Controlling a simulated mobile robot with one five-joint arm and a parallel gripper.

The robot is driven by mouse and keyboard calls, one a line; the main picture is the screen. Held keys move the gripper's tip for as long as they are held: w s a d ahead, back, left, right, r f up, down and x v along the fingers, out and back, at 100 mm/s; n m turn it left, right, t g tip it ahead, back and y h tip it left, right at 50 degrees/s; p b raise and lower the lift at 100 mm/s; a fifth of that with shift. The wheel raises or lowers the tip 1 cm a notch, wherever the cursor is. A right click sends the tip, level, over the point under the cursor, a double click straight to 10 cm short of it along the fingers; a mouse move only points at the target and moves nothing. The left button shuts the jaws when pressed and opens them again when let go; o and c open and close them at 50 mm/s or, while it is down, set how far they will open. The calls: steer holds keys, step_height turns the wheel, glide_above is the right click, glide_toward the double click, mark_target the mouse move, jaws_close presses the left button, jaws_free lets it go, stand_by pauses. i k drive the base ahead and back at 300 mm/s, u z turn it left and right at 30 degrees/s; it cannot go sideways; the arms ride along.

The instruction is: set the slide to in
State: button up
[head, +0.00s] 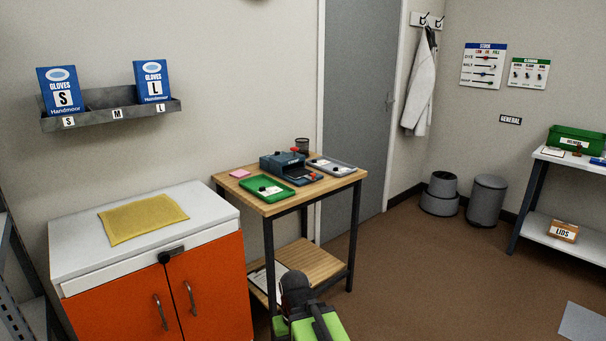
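A dark blue device (283,162) with small red parts stands on the wooden table (262,209), in the middle of the head view. A red-ended part (312,176) shows at its front right. I cannot tell which part is the slide or how it is set, as it is too small. My gripper (296,287) shows at the bottom centre, in front of the table and apart from the device. It is seen from behind and its fingertips cannot be made out.
A green tray (262,198) and a grey tray (345,169) flank the device, with small items on them. A pink pad (239,174) and a dark cup (302,144) are also on the table. An orange cabinet (213,279) stands left. The brown floor (430,275) at right is mostly clear.

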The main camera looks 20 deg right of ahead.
mark_target(300, 172)
steer(key=u, duration=0.3)
steer(key=i, duration=1)
